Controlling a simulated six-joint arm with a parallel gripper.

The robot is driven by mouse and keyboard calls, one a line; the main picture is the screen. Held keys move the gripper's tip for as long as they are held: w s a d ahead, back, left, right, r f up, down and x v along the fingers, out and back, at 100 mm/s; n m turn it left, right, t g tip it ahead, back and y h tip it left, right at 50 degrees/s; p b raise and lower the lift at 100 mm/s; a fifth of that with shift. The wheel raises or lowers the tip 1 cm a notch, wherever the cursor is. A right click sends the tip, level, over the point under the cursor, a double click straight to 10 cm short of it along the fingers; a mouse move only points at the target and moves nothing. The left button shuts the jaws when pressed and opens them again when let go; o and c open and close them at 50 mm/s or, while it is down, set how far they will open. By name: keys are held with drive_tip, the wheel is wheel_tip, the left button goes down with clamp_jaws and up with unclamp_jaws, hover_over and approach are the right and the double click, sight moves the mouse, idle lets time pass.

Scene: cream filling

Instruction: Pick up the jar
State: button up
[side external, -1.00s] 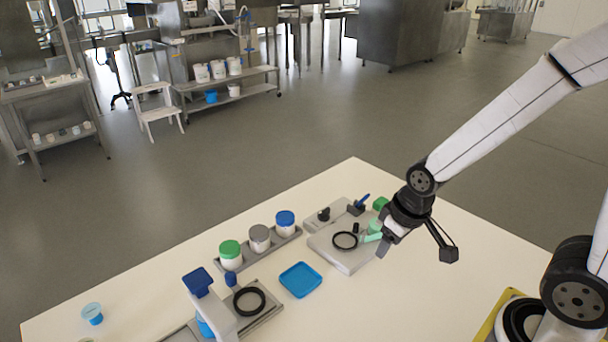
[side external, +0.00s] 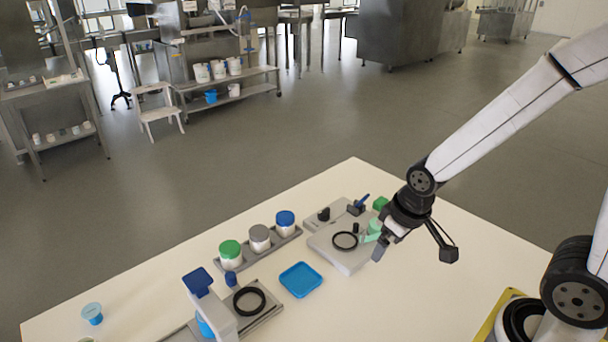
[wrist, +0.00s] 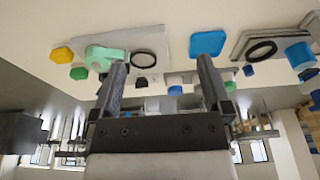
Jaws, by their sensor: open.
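Three white jars stand in a row in a grey rack: one with a green lid (side external: 231,254), one with a grey lid (side external: 260,238) and one with a blue lid (side external: 286,222). I cannot tell which one the task means. My gripper (side external: 382,246) is open and empty above the right part of the table, to the right of the jars and apart from them. In the wrist view its two fingers (wrist: 162,75) are spread. The blue lid (wrist: 175,90) shows between them and the green lid (wrist: 230,86) beside the right finger.
A grey plate with a black ring (side external: 345,240) and a mint-green part (side external: 374,229) lies close to my gripper. A blue tray (side external: 300,280) lies left of it. A white stand with a blue top (side external: 198,282) and a light blue cup (side external: 92,313) are farther left.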

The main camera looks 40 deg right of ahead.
sight(265, 233)
idle(0.3)
drive_tip(key=w+a+f+m+y, duration=0.5)
drive_tip(key=w+a+m+y, duration=0.45)
drive_tip(key=m, duration=0.75)
drive_tip(key=w+f+m+t+h, duration=0.1)
drive_tip(key=w+m+t, duration=0.2)
drive_tip(key=w+m, duration=0.1)
drive_tip(key=w+d+f+m+t, duration=0.1)
drive_tip(key=w+m+t, duration=0.2)
drive_tip(key=w+m, duration=0.1)
drive_tip(key=w+f+m+t+h, duration=0.1)
drive_tip(key=w+m+t, duration=0.1)
drive_tip(key=w+m, duration=0.2)
drive_tip(key=shift+w+d+f+t+h, duration=0.15)
drive_tip(key=shift+w+d+t+h, duration=0.05)
drive_tip(key=shift+w, duration=0.15)
drive_tip(key=shift+w+d+f+t+h, duration=0.15)
drive_tip(key=shift+w+t, duration=0.05)
drive_tip(key=shift+w, duration=0.15)
drive_tip(key=shift+w+d+f+m+t+h, duration=0.25)
drive_tip(key=shift+w+d+m+t, duration=0.2)
drive_tip(key=shift+m, duration=0.35)
drive_tip(key=shift+x, duration=1.25)
drive_tip(key=shift+w, duration=0.15)
